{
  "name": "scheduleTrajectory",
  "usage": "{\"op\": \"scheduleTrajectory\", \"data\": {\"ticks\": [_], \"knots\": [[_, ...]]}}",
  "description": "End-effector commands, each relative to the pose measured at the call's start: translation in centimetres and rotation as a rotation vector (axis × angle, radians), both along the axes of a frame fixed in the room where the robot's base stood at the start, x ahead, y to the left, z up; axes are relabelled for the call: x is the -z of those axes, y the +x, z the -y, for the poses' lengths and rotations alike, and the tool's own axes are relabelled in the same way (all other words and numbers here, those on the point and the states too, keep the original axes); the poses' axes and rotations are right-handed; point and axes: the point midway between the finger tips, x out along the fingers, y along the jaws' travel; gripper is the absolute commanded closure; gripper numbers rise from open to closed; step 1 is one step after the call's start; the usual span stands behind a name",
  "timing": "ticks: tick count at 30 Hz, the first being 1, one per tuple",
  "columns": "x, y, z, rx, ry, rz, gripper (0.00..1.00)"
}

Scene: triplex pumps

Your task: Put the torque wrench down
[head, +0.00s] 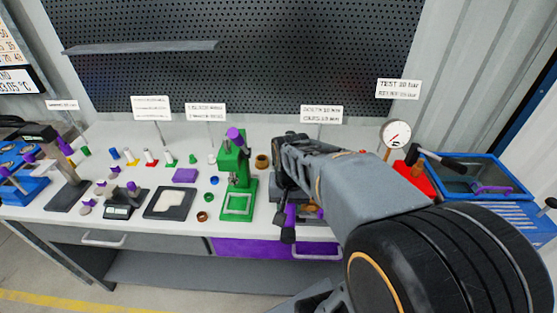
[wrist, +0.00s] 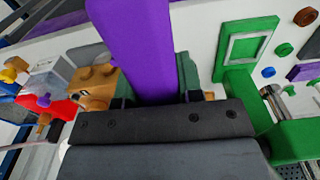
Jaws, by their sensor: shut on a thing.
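The torque wrench shows as a thick purple handle (wrist: 135,45) across the top middle of the wrist view; its far end is out of that picture. In the head view a purple part of it (head: 290,215) shows at the bench's front edge, beside my gripper (head: 288,232). In the wrist view my gripper (wrist: 150,95) is shut on the purple handle. My arm hides much of the bench behind it in the head view. I cannot tell whether the wrench touches the bench.
A brass-coloured block (wrist: 95,85) sits close beside the handle. A green press (head: 237,170) stands left of my gripper. A black tray (head: 170,203), a scale (head: 118,208) and small coloured parts cover the left of the white bench. A gauge (head: 395,134) and blue tank (head: 480,165) stand right.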

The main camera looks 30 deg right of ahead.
Motion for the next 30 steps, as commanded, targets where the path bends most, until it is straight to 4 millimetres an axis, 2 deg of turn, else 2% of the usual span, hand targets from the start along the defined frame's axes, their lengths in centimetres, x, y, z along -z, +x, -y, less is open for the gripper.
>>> {"op": "scheduleTrajectory", "data": {"ticks": [1,5,8,18,24,30], "knots": [[0.6,0.0,0.2,-0.001,-0.002,0.006,1.0],[0.4,0.2,0.5,-0.006,-0.003,0.004,1.0],[0.7,1.2,0.8,-0.009,-0.002,0.0,1.0],[3.9,8.8,2.3,-0.01,-0.001,-0.003,1.0],[7.2,11.3,2.8,-0.01,-0.001,-0.002,1.0],[8.9,12.7,3.1,-0.01,-0.001,0.002,1.0]]}}
